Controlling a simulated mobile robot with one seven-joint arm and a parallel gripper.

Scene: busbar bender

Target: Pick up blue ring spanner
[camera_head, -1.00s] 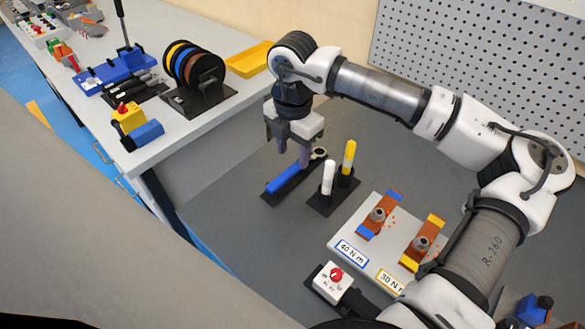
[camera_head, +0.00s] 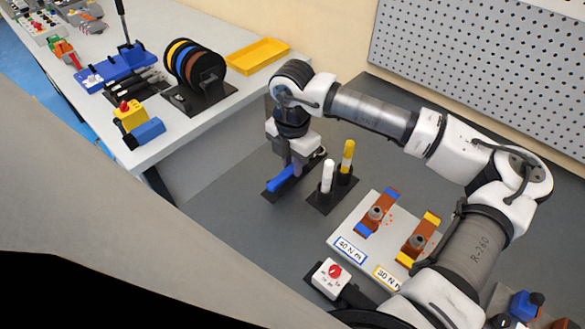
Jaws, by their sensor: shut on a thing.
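The blue ring spanner (camera_head: 281,181) has a blue handle and lies along a narrow black holder (camera_head: 268,194) on the dark grey bench. Its ring end, at the upper right, is mostly hidden by my gripper. My gripper (camera_head: 291,169) points down over the middle of the spanner, with its fingers closed around the handle. The spanner is still at or very near its holder; I cannot tell if there is a gap beneath it.
A black stand with a white marker (camera_head: 327,176) and a yellow marker (camera_head: 347,156) is close on the right. A light plate (camera_head: 347,230) with copper bars lies nearer. A white box with a red knob (camera_head: 333,272) is in front. Cable spools (camera_head: 194,68) stand on the left bench.

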